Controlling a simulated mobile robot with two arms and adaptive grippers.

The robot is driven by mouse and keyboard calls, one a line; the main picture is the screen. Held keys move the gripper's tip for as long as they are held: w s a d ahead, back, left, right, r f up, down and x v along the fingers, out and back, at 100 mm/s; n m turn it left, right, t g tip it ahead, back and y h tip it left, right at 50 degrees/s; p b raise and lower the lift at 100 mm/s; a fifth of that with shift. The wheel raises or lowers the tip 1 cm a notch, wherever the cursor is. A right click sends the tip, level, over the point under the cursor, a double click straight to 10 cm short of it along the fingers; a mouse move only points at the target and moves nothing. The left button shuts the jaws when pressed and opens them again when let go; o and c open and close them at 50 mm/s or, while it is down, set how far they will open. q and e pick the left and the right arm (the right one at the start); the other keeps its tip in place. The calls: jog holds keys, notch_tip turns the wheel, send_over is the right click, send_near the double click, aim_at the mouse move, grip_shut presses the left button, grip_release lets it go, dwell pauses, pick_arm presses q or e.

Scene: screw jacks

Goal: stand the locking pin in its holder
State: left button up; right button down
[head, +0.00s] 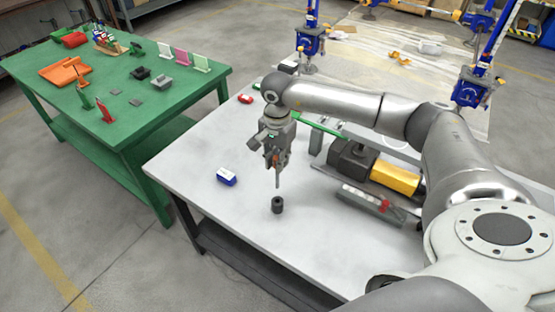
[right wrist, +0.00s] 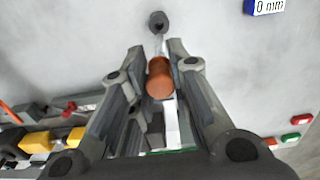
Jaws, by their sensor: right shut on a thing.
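The locking pin has an orange head (right wrist: 160,80) and a thin grey shaft (head: 278,179). My right gripper (head: 274,160) is shut on the pin and holds it nearly upright, shaft down, above the white table. The holder (head: 277,205) is a small dark round socket on the table, just below the pin's tip. A small gap shows between tip and holder in the head view. In the right wrist view the holder (right wrist: 158,19) lies beyond the orange head, roughly in line with it. My left gripper is not in view.
A blue block (head: 226,177) lies left of the holder on the white table (head: 205,145). A dark and yellow machine (head: 352,160) and a grey bar with red parts (head: 370,202) stand to the right. A green table (head: 155,100) with several small parts stands at left.

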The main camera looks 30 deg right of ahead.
jog(key=b, duration=0.4)
send_over(277, 186)
jog(key=shift+w+d+f, duration=0.1)
jog(key=shift+f, duration=1.3)
jog(key=shift+w+d+f, duration=0.1)
jog(key=shift+f, duration=1.25)
jog(key=shift+b, duration=0.8)
jog(key=shift+f, duration=0.15)
jog(key=shift+f+b, duration=0.35)
jog(key=shift+b, duration=0.1)
jog(key=shift+f+b, duration=2.3)
jog(key=shift+f, duration=0.3)
jog(key=c, duration=1.3)
grip_release()
jog(key=shift+r, duration=0.1)
